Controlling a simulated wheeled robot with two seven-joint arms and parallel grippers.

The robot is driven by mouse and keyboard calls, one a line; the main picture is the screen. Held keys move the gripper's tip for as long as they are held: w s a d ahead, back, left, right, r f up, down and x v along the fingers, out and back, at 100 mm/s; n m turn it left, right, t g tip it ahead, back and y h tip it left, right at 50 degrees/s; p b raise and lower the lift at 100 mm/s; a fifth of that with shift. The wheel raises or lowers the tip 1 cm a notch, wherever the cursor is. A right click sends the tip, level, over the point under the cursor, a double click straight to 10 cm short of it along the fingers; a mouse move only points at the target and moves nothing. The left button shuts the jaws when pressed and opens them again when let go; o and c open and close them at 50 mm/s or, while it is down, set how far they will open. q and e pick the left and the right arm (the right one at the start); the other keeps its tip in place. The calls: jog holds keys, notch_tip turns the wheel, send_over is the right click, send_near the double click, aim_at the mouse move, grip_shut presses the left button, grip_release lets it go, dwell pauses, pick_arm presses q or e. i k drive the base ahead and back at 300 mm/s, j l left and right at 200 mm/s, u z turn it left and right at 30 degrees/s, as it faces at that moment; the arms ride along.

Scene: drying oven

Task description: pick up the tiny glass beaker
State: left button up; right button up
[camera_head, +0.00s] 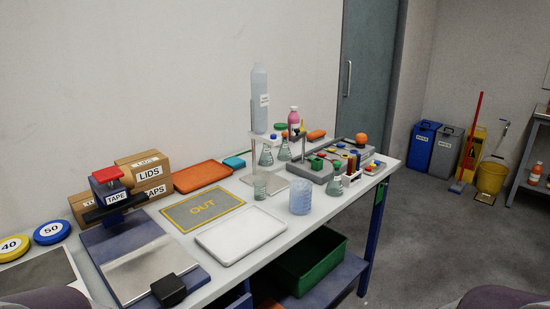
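A tiny clear glass beaker (260,188) stands upright on the white table, just right of the grey OUT mat (202,210). It is see-through and small in the head view. A larger bluish patterned vessel (300,197) stands to its right, apart from it. Neither of my grippers is in view. Only rounded dark parts of my own arms show at the bottom left and bottom right edges.
A white tray (241,238) lies in front of the beaker. Glass flasks (265,156) and a stand (259,100) with a tall bottle are behind it. Another flask (334,187) stands right. A tape press (109,195) and boxes (147,176) fill the left. A green crate (313,262) sits below.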

aim_at(260, 187)
jog(key=i+l+u, duration=0.4)
jog(key=l, duration=0.2)
jog(key=i+l+u, duration=0.2)
jog(key=l, duration=0.15)
jog(key=i+l+u, duration=0.2)
jog(key=l, duration=0.15)
jog(key=l+u, duration=0.2)
jog(key=l, duration=0.2)
